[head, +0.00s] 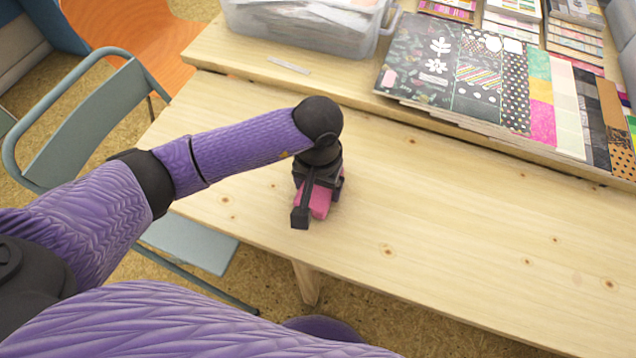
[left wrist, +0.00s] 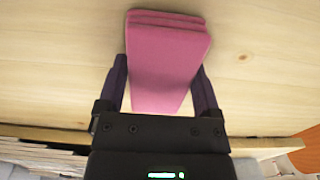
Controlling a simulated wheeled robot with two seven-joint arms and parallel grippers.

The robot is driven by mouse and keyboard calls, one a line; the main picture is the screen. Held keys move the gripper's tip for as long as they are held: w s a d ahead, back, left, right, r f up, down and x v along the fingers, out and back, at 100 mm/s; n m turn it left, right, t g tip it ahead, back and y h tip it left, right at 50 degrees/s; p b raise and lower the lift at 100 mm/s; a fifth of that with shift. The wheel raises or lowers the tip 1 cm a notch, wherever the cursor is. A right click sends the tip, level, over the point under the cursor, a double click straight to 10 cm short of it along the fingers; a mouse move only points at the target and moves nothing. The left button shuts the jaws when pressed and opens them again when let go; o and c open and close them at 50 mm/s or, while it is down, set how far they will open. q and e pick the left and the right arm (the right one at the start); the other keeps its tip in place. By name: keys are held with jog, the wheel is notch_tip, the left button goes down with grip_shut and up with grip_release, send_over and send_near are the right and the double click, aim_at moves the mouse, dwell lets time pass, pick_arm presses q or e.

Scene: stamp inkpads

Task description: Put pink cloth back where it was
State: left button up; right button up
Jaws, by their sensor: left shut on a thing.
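The pink cloth (left wrist: 166,62) is a folded, layered pad seen in the left wrist view between the two fingers of my left gripper (left wrist: 163,85). In the head view, part of the pink cloth (head: 320,203) shows under my left gripper (head: 318,195), which points down over the wooden table near its front left part. The gripper is shut on the cloth. My gripper and wrist hide much of the cloth in the head view. I cannot tell whether the cloth touches the table top. My right gripper is in neither view.
The wooden table (head: 450,250) is clear to the right of the gripper. A raised back shelf holds a clear plastic bin (head: 300,28), patterned paper pads (head: 480,85) and several stacks of cards (head: 575,40). A blue-grey chair (head: 90,120) stands at the left.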

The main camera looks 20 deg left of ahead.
pick_arm(q)
jog(key=shift+f, duration=0.15)
jog(key=o, duration=0.8)
jog(key=shift+c, duration=0.2)
jog(key=shift+o, duration=0.6)
notch_tip(320, 180, up, 12)
jog(key=p, duration=0.4)
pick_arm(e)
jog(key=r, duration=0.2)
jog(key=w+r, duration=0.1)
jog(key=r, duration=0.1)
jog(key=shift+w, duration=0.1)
